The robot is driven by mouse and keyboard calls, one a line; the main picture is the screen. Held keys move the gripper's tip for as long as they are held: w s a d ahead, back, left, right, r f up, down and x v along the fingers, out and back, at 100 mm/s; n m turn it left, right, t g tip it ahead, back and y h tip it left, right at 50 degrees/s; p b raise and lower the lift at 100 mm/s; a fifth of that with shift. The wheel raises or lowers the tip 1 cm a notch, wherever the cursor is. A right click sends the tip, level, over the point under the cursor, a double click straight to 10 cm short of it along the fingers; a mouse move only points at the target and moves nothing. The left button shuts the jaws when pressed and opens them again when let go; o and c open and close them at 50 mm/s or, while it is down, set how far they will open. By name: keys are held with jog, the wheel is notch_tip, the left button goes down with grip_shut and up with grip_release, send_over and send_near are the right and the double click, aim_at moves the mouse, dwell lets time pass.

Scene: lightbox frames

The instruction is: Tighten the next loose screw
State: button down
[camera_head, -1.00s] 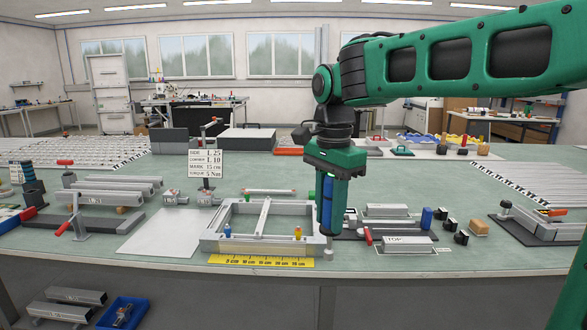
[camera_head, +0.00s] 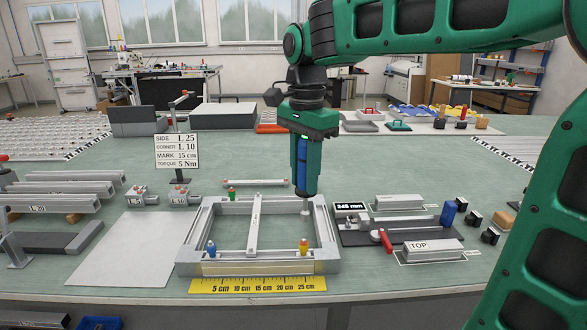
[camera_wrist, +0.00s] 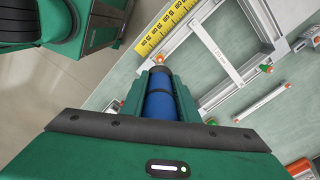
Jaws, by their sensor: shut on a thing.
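My gripper (camera_head: 305,172) is shut on an upright blue-bodied driver (camera_head: 301,160), which also shows between green fingers in the wrist view (camera_wrist: 160,108). The driver's pale lower tip (camera_head: 305,209) is over the back right corner of the grey aluminium frame (camera_head: 195,232); I cannot tell whether it touches a screw. Coloured pieces stand on other corners: green (camera_head: 232,194) back left, blue (camera_head: 211,247) front left, yellow-orange (camera_head: 303,246) front right. A bar (camera_head: 255,222) crosses the frame. A sign (camera_head: 177,151) reads side L 25, corner L 10, mark 15 cm, torque 5 Nm.
A yellow ruler (camera_head: 258,286) lies along the frame's front. A dark fixture (camera_head: 400,232) with a red handle and a TOP block (camera_head: 432,249) stand to the right. A white sheet (camera_head: 125,245) lies left.

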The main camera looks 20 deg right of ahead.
aim_at(304, 213)
jog(key=shift+w+d, duration=0.1)
dwell(0.3)
jog(key=shift+f, duration=2.4)
jog(key=shift+a, duration=0.2)
jog(key=shift+f, duration=1.25)
dwell(1.2)
jog(key=shift+r, duration=2.6)
